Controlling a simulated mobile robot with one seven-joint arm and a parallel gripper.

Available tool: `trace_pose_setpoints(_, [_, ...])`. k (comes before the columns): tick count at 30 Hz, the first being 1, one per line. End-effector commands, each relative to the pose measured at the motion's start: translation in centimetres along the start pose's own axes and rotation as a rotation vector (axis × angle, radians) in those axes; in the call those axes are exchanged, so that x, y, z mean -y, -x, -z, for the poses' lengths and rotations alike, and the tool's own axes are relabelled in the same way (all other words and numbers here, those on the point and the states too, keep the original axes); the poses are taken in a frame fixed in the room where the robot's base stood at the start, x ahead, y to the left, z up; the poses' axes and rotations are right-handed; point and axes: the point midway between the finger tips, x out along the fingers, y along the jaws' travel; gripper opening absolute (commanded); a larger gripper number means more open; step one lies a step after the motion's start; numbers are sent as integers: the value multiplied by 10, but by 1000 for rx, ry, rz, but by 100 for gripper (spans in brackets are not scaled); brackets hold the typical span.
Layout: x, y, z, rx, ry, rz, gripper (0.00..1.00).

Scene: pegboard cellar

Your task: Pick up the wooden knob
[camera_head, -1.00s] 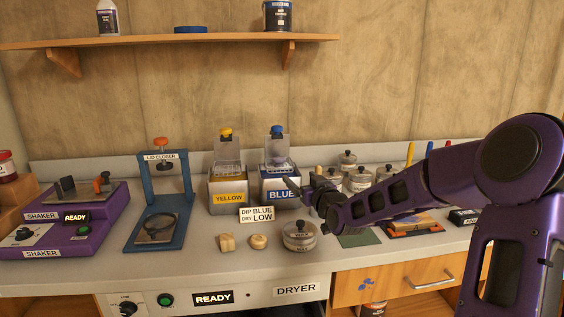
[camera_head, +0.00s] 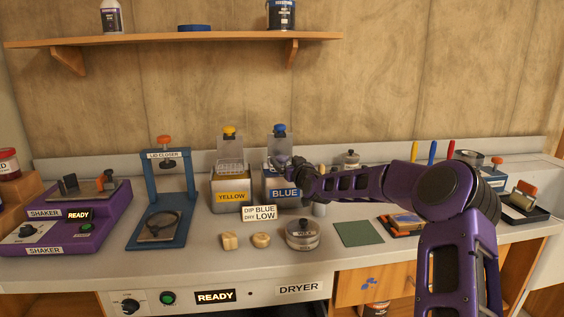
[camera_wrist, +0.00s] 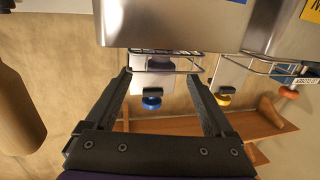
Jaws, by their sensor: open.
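A small round wooden knob (camera_head: 261,240) lies on the grey bench in the head view, in front of the "DIP BLUE DRY LOW" sign. A squarer wooden piece (camera_head: 230,241) lies just left of it. My gripper (camera_head: 281,166) is up at the blue tank, behind and above the knob and apart from it. In the wrist view my gripper (camera_wrist: 171,88) has its two fingers spread with nothing held between them. The wooden knob cannot be made out in the wrist view.
The blue tank (camera_head: 283,193) and yellow tank (camera_head: 231,196) stand behind the sign (camera_head: 259,213). A lidded tin (camera_head: 302,234) sits right of the knob, then a green mat (camera_head: 358,233). The lid closer (camera_head: 164,205) is left. Bench left of the wooden pieces is clear.

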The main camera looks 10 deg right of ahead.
Motion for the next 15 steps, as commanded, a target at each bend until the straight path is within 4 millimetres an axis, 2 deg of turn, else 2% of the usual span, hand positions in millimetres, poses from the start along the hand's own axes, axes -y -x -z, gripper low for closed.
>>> trace_pose_setpoints(6, [0, -21, 0, 0, -1, 1, 88])
trace_pose_setpoints(14, [0, -23, 0, 1, 1, 0, 88])
trace_pose_setpoints(15, [0, -23, 0, 1, 1, 0, 84])
